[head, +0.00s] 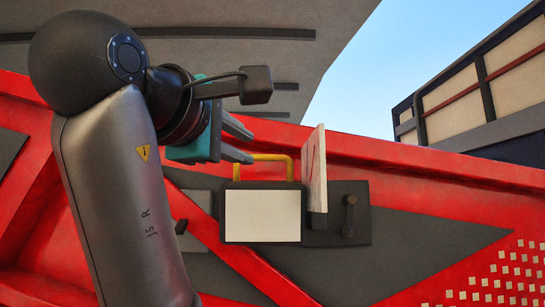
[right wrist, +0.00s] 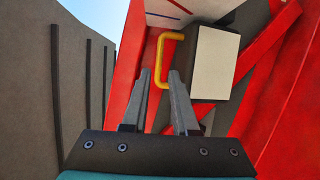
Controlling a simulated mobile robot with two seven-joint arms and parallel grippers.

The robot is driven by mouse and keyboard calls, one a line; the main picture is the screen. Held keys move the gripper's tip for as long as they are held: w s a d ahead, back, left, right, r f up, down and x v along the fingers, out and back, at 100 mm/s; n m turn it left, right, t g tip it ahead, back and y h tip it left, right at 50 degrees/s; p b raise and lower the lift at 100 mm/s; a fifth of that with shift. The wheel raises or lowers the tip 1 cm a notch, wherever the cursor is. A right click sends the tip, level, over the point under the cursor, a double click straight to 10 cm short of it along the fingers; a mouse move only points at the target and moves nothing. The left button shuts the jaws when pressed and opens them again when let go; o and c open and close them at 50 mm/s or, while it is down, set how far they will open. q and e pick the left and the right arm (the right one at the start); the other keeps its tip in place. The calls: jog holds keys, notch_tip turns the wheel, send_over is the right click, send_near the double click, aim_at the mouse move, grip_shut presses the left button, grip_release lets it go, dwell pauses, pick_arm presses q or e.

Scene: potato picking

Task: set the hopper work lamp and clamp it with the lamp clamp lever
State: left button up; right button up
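The hopper work lamp (head: 262,216) shows as a pale panel in a dark housing, with a yellow handle (head: 272,158) on top. In the right wrist view the lamp (right wrist: 214,64) is ahead and right of the fingers, its handle (right wrist: 160,50) straight ahead. A dark lever, seemingly the lamp clamp lever (head: 350,214), stands upright on a dark bracket right of the lamp. My right gripper (head: 250,147) is open and empty, fingertips close to the handle's left end; the right wrist view also shows its parted fingers (right wrist: 160,75). I cannot tell if they touch the handle. My left gripper is out of view.
A pale upright plate (head: 314,168) with a marking stands nearly edge-on between lamp and lever. Red beams (head: 420,160) and dark panels lie around and behind the lamp. A grey ribbed surface (head: 200,40) hangs above. A slatted container (head: 480,90) stands at upper right.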

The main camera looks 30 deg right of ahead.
aim_at(268, 159)
jog(key=p+x, duration=0.4)
jog(key=x, duration=0.8)
jog(key=shift+w+d, duration=0.25)
jog(key=shift+d, duration=0.1)
jog(key=shift+c, duration=0.3)
grip_shut()
dwell(0.5)
